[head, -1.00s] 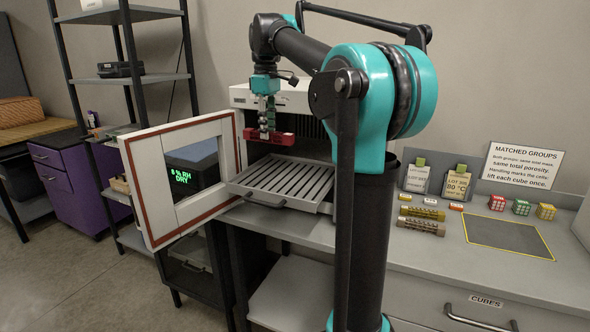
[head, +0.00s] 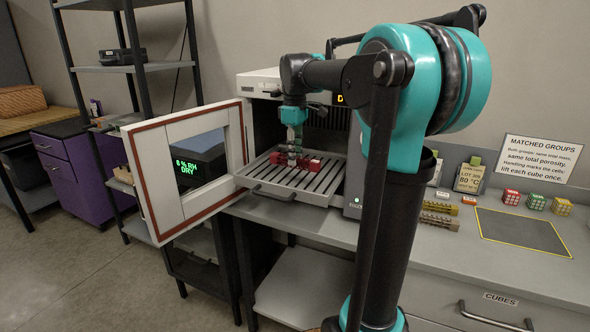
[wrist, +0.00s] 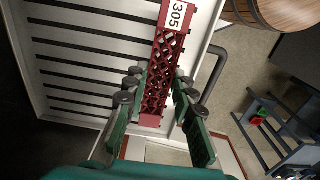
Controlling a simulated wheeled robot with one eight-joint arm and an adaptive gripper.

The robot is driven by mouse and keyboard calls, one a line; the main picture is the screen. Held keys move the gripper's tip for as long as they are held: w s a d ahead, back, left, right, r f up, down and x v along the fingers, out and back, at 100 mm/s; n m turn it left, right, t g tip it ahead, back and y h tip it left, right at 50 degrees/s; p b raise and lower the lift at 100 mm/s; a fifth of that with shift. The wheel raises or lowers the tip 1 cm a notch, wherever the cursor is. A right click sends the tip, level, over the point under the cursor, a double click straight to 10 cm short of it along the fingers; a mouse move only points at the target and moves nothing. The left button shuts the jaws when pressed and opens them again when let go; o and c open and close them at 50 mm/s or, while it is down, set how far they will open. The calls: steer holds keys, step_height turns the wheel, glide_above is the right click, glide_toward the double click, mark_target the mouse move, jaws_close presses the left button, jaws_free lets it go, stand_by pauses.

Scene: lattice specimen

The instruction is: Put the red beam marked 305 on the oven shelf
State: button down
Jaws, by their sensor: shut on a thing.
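The red lattice beam (head: 310,163) is held level over the front half of the pulled-out oven shelf (head: 262,190). In the wrist view the beam (wrist: 160,75) shows a white label reading 305 at its far end. My gripper (head: 295,150) is shut on the beam from above, and its two green fingers (wrist: 158,84) sit on either side of it. The slatted shelf (wrist: 70,100) lies below the beam in the wrist view. The beam is at or very close to the slats; I cannot tell whether it touches them.
The oven door (head: 137,185) stands open at the left of the shelf. On the bench at right lie a yellow beam (head: 440,208) and a brown beam (head: 439,221). Several small cubes stand behind a dark marked mat (head: 522,232).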

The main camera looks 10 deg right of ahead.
steer(key=shift+f, duration=2.45)
steer(key=shift+f, duration=0.1)
steer(key=c, duration=1.3)
jaws_free()
steer(key=shift+o, duration=0.2)
step_height(320, 180, up, 12)
steer(key=shift+r, duration=0.1)
